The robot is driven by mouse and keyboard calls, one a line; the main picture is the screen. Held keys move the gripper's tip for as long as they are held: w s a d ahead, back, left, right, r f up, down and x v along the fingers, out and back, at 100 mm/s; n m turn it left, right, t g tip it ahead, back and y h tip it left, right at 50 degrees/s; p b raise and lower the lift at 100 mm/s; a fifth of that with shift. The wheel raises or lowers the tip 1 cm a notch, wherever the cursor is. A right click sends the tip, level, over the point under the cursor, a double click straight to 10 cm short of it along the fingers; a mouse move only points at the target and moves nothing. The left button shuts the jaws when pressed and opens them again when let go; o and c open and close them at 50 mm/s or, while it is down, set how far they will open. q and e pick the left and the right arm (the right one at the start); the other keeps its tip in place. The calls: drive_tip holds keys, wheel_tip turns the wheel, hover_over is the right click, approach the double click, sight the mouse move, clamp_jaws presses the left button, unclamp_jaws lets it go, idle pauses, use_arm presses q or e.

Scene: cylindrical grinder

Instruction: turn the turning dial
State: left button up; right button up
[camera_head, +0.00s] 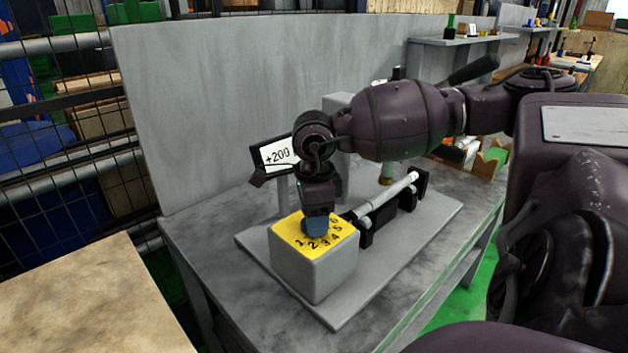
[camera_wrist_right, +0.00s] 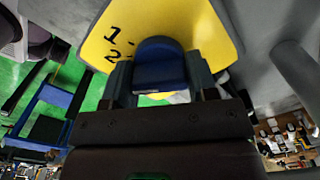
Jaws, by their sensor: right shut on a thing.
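The turning dial is a blue knob on a yellow plate (camera_head: 290,238) with black numbers, on top of a grey box (camera_head: 318,272). In the head view my right gripper (camera_head: 317,222) points down onto the dial and hides much of it. In the right wrist view the blue dial (camera_wrist_right: 160,65) sits between the two fingers of my right gripper (camera_wrist_right: 160,85), which is shut on it. The numbers 1 and 2 show on the yellow plate (camera_wrist_right: 110,20) beside the dial. My left gripper is not in view.
A small display (camera_head: 278,153) reading "+200" stands behind the dial box. A light rod (camera_head: 392,197) lies on black holders to the right. All stand on a grey base plate (camera_head: 420,235) on a grey table. A grey panel (camera_head: 210,100) rises behind.

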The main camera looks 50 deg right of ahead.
drive_tip(key=shift+n, duration=1)
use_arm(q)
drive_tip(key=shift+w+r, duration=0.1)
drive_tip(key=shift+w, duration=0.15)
use_arm(e)
drive_tip(key=shift+n, duration=0.6)
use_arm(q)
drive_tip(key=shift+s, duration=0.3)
use_arm(e)
drive_tip(key=o, duration=0.9)
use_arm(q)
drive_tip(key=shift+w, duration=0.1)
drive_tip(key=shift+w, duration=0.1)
use_arm(e)
drive_tip(key=shift+r, duration=0.3)
wheel_tip(320, 180, up, 10)
drive_tip(key=shift+f+p, duration=0.1)
drive_tip(key=shift+p, duration=0.45)
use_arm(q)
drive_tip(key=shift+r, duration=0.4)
use_arm(e)
drive_tip(key=shift+r, duration=0.25)
